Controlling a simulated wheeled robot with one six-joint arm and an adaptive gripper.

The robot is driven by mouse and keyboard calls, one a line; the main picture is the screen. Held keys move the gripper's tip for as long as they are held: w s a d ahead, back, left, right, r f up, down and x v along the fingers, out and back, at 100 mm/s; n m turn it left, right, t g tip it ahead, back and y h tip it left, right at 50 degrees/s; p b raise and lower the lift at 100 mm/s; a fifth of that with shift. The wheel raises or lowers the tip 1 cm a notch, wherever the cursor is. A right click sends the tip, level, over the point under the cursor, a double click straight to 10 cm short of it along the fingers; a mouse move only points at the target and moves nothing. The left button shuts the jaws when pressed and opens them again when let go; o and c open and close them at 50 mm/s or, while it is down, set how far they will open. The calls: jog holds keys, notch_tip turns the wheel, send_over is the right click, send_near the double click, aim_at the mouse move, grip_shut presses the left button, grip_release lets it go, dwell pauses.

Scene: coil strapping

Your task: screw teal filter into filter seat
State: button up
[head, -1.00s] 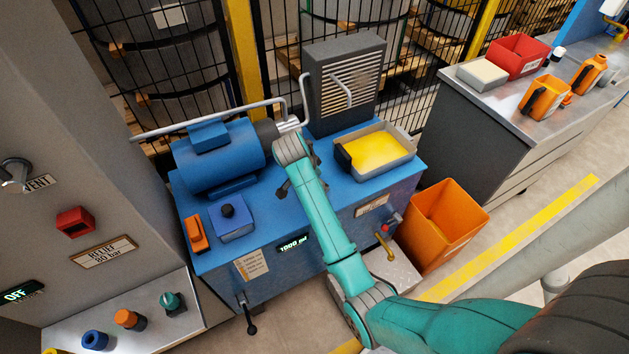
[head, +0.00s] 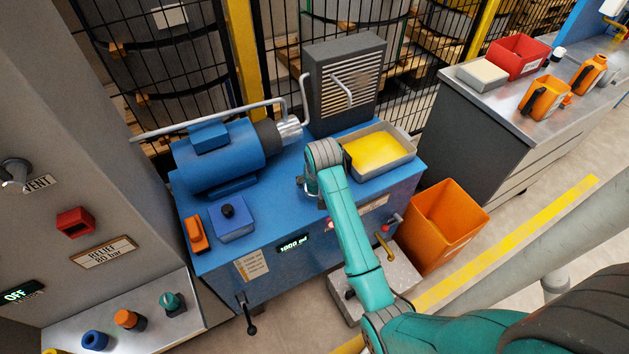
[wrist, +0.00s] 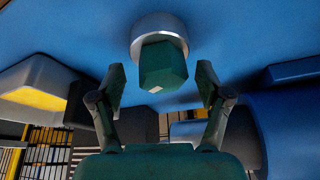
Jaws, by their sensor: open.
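In the wrist view a dark teal, faceted block, which looks like the teal filter (wrist: 163,66), sits at a round silver ring, seemingly the filter seat (wrist: 158,22), on the blue surface. Whether it is fully threaded in cannot be told. My gripper (wrist: 160,84) is open, with one finger on each side of the block and a gap at both sides. In the head view my wrist hides the filter and seat, above the front part of the blue bench (head: 268,208). A small teal piece (head: 172,302) also stands on the shelf at lower left.
A blue motor (head: 218,160) and a grey vented box (head: 343,80) stand behind my wrist. A grey tray with yellow contents (head: 408,147) is close on the right. An orange bin (head: 446,222) stands beside the bench. A pipe rail (head: 215,115) runs at the back.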

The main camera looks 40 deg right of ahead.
jog(key=n+y, duration=0.1)
jog(key=n, duration=0.1)
jog(key=n+y, duration=0.1)
jog(key=n, duration=0.2)
jog(key=shift+d+t, duration=0.1)
jog(key=shift+t, duration=0.2)
jog(key=n+y, duration=0.1)
jog(key=n, duration=0.3)
jog(key=shift+n+y, duration=0.4)
jog(key=shift+c, duration=0.2)
grip_shut()
jog(key=m+h, duration=0.1)
jog(key=m, duration=0.3)
jog(key=shift+m+h, duration=0.3)
jog(key=shift+h, duration=0.1)
jog(key=m+h, duration=0.1)
jog(key=m, duration=0.2)
jog(key=shift+m, duration=0.3)
